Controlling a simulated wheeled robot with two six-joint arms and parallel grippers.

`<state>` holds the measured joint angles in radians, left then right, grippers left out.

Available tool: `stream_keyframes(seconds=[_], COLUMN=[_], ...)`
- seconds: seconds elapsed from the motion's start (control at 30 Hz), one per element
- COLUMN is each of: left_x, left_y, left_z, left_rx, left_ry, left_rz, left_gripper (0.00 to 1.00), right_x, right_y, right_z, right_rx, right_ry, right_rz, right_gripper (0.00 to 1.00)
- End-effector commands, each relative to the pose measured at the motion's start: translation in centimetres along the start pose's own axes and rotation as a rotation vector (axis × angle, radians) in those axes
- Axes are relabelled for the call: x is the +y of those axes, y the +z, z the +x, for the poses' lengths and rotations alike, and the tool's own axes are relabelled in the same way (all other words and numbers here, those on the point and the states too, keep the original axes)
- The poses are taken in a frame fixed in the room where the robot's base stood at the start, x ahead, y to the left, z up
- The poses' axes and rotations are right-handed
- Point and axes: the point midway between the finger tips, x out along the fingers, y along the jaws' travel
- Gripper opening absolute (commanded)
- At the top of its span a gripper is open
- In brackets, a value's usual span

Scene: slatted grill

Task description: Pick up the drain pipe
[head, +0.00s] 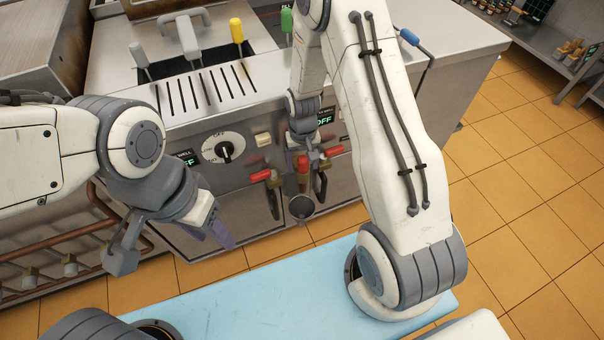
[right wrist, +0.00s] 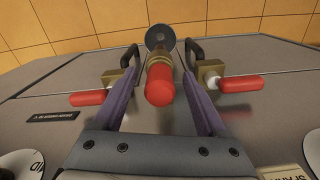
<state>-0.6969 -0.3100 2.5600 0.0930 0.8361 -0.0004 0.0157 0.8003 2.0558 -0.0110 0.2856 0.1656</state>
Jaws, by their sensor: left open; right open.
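The drain pipe appears to be the middle fitting on the cabinet front, with a grey round end (head: 301,207) in the head view. In the right wrist view the pipe (right wrist: 160,88) shows a red grip, a brass collar and a grey disc end. My right gripper (head: 303,155) is at the cabinet front over this fitting. In the right wrist view its purple fingers (right wrist: 159,76) are open, one on each side of the red grip, with no clear contact. My left gripper (head: 221,234) is open and empty, left of the fittings and apart from them.
Red-handled valves flank the pipe, one left (head: 262,176) and one right (head: 333,152). A slotted grill top (head: 205,88) with coloured-handled tools lies above. A pale blue surface (head: 290,285) is below. Copper pipes (head: 60,250) run at lower left. Tiled floor is clear at right.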

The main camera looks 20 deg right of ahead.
Motion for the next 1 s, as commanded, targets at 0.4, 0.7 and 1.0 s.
stream_keyframes(seconds=[0.4,0.7,1.0], left_x=[0.00,0.00,0.00], left_y=[0.00,0.00,0.00], left_z=[-0.01,-0.01,-0.01], left_rx=[0.000,0.000,0.000], left_ry=[0.000,0.000,0.000], left_rz=[0.000,0.000,0.000], left_gripper=[0.50,0.50,0.50], right_x=[0.01,0.01,0.00], right_y=[0.00,0.01,0.00], right_z=[-0.05,-0.06,-0.07], right_rx=[0.000,0.000,0.000], right_ry=[0.000,0.000,0.000], right_rz=[0.000,0.000,0.000], right_gripper=[0.00,0.00,0.00])
